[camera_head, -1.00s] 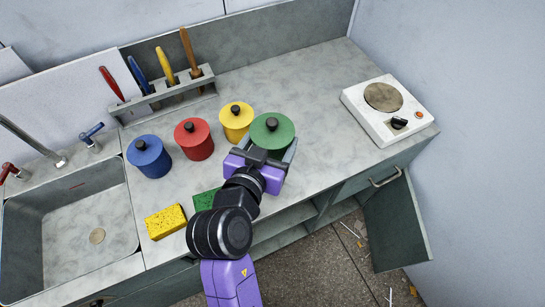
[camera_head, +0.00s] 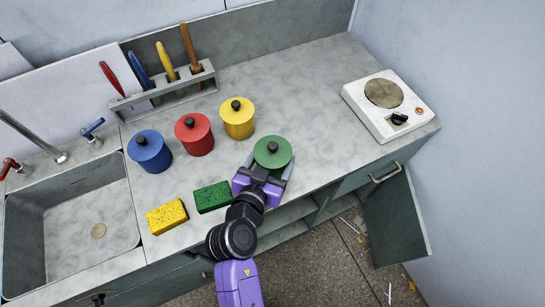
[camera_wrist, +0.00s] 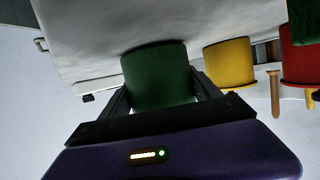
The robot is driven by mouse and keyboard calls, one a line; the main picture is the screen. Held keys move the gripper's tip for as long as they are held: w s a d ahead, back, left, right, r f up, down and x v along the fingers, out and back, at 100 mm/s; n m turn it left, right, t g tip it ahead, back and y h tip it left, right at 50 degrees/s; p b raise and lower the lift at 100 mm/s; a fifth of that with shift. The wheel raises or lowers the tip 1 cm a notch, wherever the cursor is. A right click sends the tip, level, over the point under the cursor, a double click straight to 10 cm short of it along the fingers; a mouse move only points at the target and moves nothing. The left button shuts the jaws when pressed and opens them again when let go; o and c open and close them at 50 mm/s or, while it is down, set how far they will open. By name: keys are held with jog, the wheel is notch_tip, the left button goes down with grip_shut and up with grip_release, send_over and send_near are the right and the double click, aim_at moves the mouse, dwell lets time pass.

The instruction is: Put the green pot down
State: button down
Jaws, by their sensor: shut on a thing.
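The green pot (camera_head: 272,150) with a dark knob is near the front edge of the counter, right of the other pots. My gripper (camera_head: 269,168) is shut on it from the front, one finger on each side. The pot looks upright. In the wrist view, which is upside down, the green pot (camera_wrist: 158,75) fills the space between the fingers. I cannot tell whether its base touches the counter (camera_head: 305,85).
A yellow pot (camera_head: 237,122), red pot (camera_head: 194,138) and blue pot (camera_head: 149,155) stand to the left. A green sponge (camera_head: 213,197) and yellow sponge (camera_head: 167,216) lie near the front edge. A hot plate (camera_head: 375,120) is at right. The counter between is clear.

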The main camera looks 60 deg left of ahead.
jog(key=shift+f, duration=0.15)
jog(key=shift+c, duration=0.7)
grip_release()
jog(key=b+v, duration=0.1)
jog(key=v, duration=1.1)
jog(key=shift+r+b, duration=0.25)
jog(key=shift+b, duration=0.05)
jog(key=w+d+f+m+h, duration=0.1)
jog(key=d+f+m, duration=0.15)
jog(key=d, duration=0.85)
jog(key=w+d+f+m+h, duration=0.1)
jog(key=d+f, duration=0.2)
jog(key=d, duration=0.9)
jog(key=s+d+r+m+t+h, duration=0.1)
jog(key=s+d+r+h, duration=0.1)
jog(key=d, duration=0.5)
jog(key=s+d+r+m+t+h, duration=0.1)
jog(key=s+d+r+m+h, duration=0.1)
jog(key=d+r, duration=0.3)
jog(key=s+d+r+m+t+h, duration=0.1)
jog(key=s+d+r+t+h, duration=0.1)
jog(key=d, duration=0.7)
jog(key=shift+s+r+h, duration=0.5)
jog(key=shift+s+r, duration=0.35)
jog(key=shift+r, duration=0.15)
